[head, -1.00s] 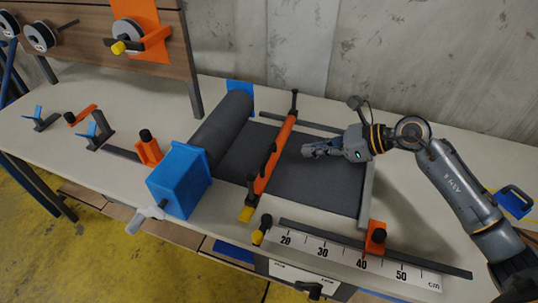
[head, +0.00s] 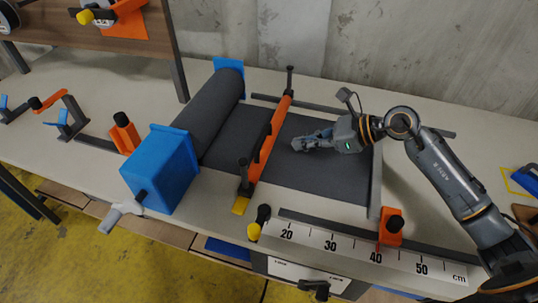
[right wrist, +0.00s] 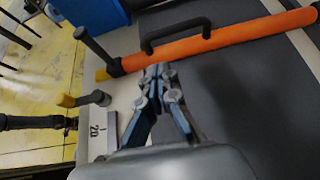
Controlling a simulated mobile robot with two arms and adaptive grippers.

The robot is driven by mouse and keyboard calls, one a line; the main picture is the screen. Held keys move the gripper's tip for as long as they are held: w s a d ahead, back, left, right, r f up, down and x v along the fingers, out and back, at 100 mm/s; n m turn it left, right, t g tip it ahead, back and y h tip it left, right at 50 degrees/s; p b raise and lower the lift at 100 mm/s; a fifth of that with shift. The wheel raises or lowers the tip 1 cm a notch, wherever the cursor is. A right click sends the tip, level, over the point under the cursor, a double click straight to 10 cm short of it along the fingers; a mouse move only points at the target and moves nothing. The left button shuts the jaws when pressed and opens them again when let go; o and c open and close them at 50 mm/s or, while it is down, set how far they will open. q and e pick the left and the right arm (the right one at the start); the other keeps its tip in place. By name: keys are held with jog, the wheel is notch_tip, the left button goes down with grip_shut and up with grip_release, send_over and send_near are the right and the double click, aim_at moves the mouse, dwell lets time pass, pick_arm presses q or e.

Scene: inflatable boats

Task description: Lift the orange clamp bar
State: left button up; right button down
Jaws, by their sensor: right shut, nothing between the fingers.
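The orange clamp bar (head: 270,140) lies across the dark grey sheet in the head view, with a dark handle on its side and a dark post at each end. It also shows in the right wrist view (right wrist: 220,42), where its black handle (right wrist: 176,33) stands in front of the fingertips. My right gripper (head: 297,145) is shut and empty, over the sheet to the right of the bar and apart from it. In the right wrist view the closed fingertips (right wrist: 157,70) point toward the bar. My left gripper is in neither view.
A grey roll (head: 212,118) sits left of the bar, with a blue block (head: 160,168) at its near end. A ruler (head: 350,250) and an orange stop (head: 391,228) lie at the front right. A concrete wall stands behind the table. The sheet (head: 325,175) is clear around my gripper.

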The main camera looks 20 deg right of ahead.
aim_at(267, 138)
dwell(0.3)
jog(key=p+x, duration=0.2)
jog(key=x, duration=0.8)
